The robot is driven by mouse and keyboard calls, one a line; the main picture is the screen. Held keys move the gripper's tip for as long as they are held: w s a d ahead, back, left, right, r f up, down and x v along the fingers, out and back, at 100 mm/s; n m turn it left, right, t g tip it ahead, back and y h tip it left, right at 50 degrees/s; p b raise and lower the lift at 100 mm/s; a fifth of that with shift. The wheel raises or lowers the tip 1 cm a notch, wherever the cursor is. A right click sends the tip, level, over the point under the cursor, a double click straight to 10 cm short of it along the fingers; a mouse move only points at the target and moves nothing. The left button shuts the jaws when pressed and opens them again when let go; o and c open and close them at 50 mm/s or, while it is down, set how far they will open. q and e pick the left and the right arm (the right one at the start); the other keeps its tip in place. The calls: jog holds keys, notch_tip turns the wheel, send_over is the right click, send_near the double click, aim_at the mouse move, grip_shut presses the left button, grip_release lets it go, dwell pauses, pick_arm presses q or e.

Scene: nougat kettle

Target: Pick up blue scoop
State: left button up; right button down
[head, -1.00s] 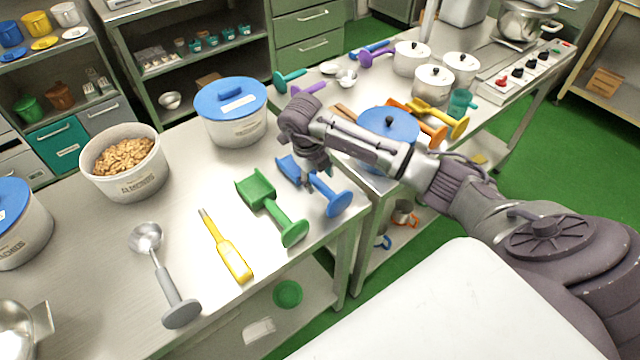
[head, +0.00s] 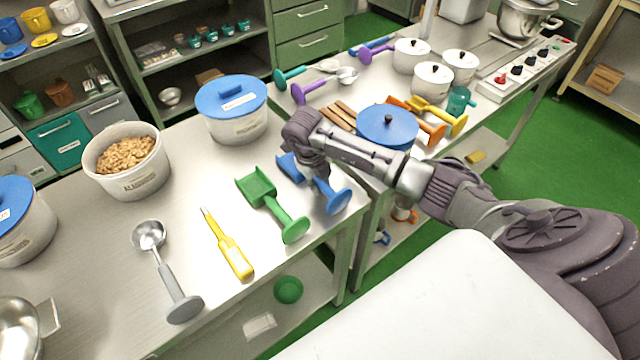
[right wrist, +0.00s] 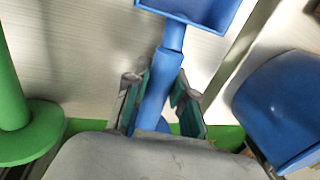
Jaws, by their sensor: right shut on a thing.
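The blue scoop (head: 337,200) lies near the right edge of the steel table, its pan to the upper left and its round handle end to the lower right. My right gripper (head: 318,176) is down over the scoop's middle. In the right wrist view, the two teal-padded fingers of the right gripper (right wrist: 160,105) stand on both sides of the blue scoop's handle (right wrist: 155,95), shut on it. The scoop's pan (right wrist: 195,8) shows at the top. The scoop appears at table level; any gap below cannot be told. My left gripper is not in view.
A green scoop (head: 272,205) lies close to the left. A yellow-handled tool (head: 229,250) and a steel ladle (head: 165,270) lie farther left. A blue-lidded tub (head: 236,128) stands behind. A blue-lidded pot (head: 387,125) stands on the neighbouring table, right of a gap.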

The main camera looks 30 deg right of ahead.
jog(key=shift+w+r, duration=0.1)
jog(key=shift+r, duration=0.35)
notch_tip(320, 180, up, 3)
jog(key=shift+f+b, duration=0.15)
jog(key=shift+b, duration=0.75)
jog(key=s+d+r+p, duration=0.1)
jog(key=s+r, duration=1)
jog(key=r, duration=0.1)
jog(key=shift+s+d+r, duration=0.15)
jog(key=shift+s+r, duration=0.05)
jog(key=shift+s, duration=0.2)
